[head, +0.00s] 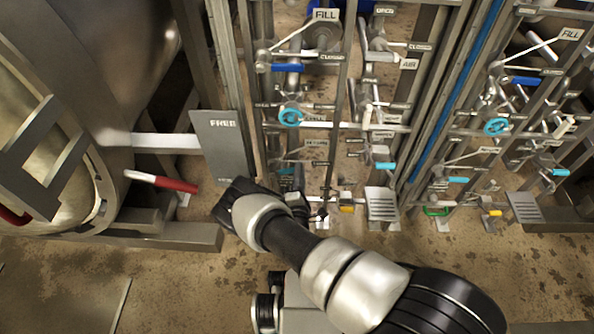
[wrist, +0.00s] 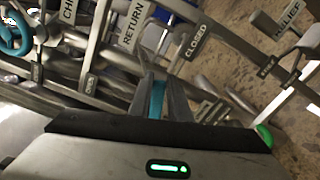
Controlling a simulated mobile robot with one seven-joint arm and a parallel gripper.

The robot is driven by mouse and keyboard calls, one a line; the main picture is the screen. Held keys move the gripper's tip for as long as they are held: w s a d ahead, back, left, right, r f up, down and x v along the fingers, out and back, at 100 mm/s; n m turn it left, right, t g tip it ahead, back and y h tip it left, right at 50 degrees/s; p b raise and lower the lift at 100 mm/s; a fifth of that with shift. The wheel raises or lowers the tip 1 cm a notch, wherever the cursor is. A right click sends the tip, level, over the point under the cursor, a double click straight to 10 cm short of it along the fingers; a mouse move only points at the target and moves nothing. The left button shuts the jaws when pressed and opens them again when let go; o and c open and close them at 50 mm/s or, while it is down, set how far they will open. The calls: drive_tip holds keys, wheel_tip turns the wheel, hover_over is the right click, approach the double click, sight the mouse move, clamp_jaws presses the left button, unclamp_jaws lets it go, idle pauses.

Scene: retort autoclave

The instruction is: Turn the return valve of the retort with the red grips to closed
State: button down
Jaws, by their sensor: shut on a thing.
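The retort with the red grips (head: 30,140) stands at the left of the head view. One red grip (head: 177,185) sticks out from it on a white bar. In the wrist view, the return valve's teal handle (wrist: 157,99) is between the fingers of my gripper (wrist: 164,92), which is shut on it. The RETURN sign (wrist: 132,28) is just above the handle, and a CLOSED plate (wrist: 193,43) is up to its right. My arm and gripper hide most of this valve in the head view, so its exact angle is hard to tell.
Pipes with other valves surround my gripper: a blue handle (head: 287,67), a teal handwheel (head: 290,117) and a yellow handle (head: 347,208). A RELIEF sign (wrist: 288,17) is to the right in the wrist view. A second valve rack stands farther right. The front floor is mostly clear.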

drive_tip(key=shift+s+d+f+m+b, duration=0.1)
drive_tip(key=shift+d+f+m+b, duration=0.1)
drive_tip(key=shift+f+m, duration=0.75)
drive_tip(key=shift+d+f+m+b, duration=0.1)
drive_tip(key=shift+d+f+m, duration=0.05)
drive_tip(key=shift+f+m, duration=0.75)
drive_tip(key=c, duration=1.6)
unclamp_jaws()
drive_tip(key=shift+a, duration=0.1)
drive_tip(key=shift+c, duration=0.2)
drive_tip(key=shift+r, duration=0.1)
drive_tip(key=shift+a, duration=0.1)
